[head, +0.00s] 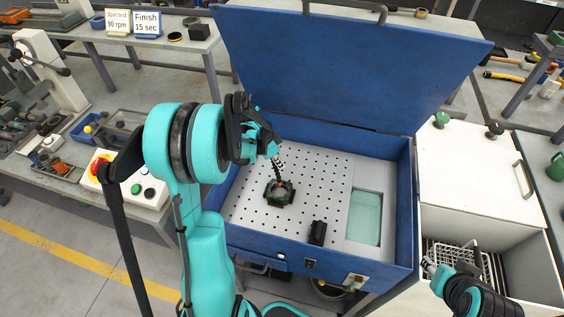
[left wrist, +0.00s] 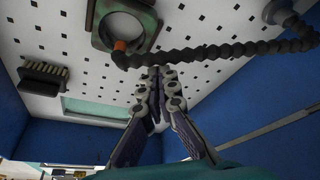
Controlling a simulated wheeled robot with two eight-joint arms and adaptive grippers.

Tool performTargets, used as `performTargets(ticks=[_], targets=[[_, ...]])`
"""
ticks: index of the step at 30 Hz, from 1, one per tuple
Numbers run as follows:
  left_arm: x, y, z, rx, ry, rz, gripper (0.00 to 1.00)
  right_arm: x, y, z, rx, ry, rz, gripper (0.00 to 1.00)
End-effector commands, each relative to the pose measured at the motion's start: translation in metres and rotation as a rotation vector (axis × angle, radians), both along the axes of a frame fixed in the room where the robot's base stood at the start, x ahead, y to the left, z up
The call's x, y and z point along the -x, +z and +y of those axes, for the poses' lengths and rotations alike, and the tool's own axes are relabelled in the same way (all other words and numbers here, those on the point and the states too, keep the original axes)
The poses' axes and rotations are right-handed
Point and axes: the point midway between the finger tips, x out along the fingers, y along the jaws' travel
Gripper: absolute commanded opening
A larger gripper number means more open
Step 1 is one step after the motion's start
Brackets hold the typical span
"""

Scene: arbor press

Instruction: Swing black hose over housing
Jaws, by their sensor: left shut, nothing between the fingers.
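The black segmented hose (left wrist: 210,52) runs across the left wrist view from a mount at upper right to its orange tip (left wrist: 120,46). The tip overlaps the near rim of the dark green housing (left wrist: 125,22) in that view. In the head view the housing (head: 279,194) sits on the perforated plate, with the hose (head: 279,174) reaching it from behind. My left gripper (left wrist: 155,78) is shut and empty, its fingertips close beside the hose; I cannot tell whether they touch. It partly hides the hose in the head view. My right gripper (head: 431,265) is far to the right, small there.
The blue washer box (head: 407,190) surrounds the perforated plate (head: 244,205), its lid (head: 340,60) open behind. A black brush (head: 317,233) lies front right, also seen in the left wrist view (left wrist: 43,80). A pale green window (head: 365,218) lies right. The plate's left side is clear.

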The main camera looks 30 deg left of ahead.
Motion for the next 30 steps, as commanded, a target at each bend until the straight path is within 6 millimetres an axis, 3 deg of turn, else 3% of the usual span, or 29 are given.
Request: performTargets(ticks=[14,30], targets=[[0.002,0.008,0.002,0.0,0.001,0.0,0.0,0.0,0.0,0.0,0.0,0.0,0.0,0.4],[0.03,0.103,0.023,0.0,0.001,0.0,0.0,0.0,0.0,0.0,0.0,0.0,0.0,0.4]])
